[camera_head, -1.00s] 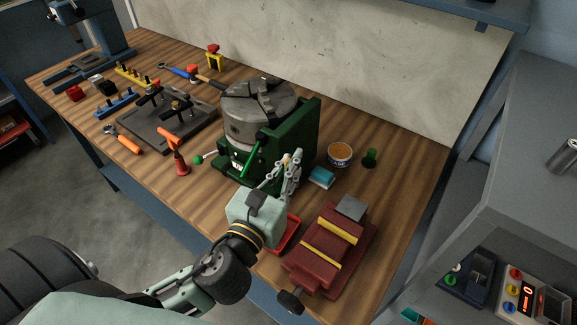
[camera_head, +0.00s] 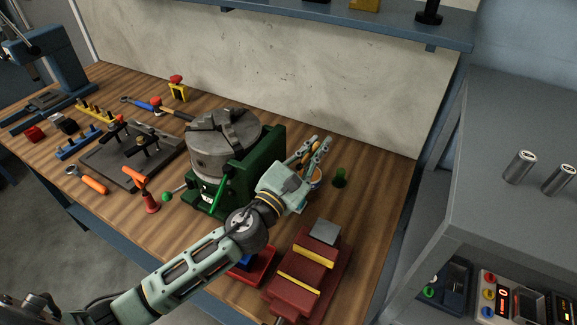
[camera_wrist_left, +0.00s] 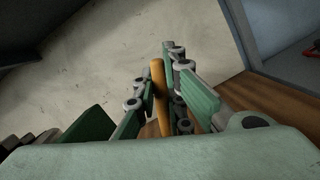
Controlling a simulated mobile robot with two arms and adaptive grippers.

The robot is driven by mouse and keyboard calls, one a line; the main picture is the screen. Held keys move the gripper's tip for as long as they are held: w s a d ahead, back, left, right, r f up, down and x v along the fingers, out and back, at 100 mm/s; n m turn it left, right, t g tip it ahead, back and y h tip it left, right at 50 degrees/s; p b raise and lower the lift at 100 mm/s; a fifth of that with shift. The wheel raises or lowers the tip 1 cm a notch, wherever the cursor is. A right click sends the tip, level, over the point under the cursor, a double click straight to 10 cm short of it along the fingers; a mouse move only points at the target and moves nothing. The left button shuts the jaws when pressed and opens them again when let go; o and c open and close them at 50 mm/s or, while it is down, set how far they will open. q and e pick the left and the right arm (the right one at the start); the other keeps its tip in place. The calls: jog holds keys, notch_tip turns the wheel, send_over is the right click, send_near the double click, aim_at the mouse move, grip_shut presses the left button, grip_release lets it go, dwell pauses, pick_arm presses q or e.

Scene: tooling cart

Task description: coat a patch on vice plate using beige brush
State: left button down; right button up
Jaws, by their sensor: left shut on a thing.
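My left gripper (camera_head: 316,148) is shut on the beige brush, at or just over the pot (camera_head: 317,180) of orange content, which it partly hides. In the left wrist view, the brush's orange-beige handle (camera_wrist_left: 160,95) stands between the fingers (camera_wrist_left: 168,110). The bristles are hidden, so I cannot tell whether they touch the pot's content. The grey vice plate (camera_head: 325,232) lies on top of the dark red vice (camera_head: 297,275), nearer the bench's front edge than the gripper. My right gripper is not in view.
A green machine with a large grey chuck (camera_head: 225,140) stands close left of my gripper. A green peg (camera_head: 340,177) stands right of the pot. A red tray (camera_head: 262,277) lies left of the vice, partly under my arm. Clamps and tools fill the bench's left.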

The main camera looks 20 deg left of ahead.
pick_arm(q)
jog(key=w+d+f+m+h+b, duration=0.2)
jog(key=w+f+b, duration=0.2)
jog(key=f+b, duration=0.1)
jog(key=shift+d+f+m+g+b, duration=0.2)
jog(key=shift+d+m+g+b, duration=0.1)
jog(key=shift+m+b, duration=0.1)
dwell(0.4)
jog(key=shift+f+b, duration=0.45)
jog(key=shift+f, duration=0.05)
dwell(1.0)
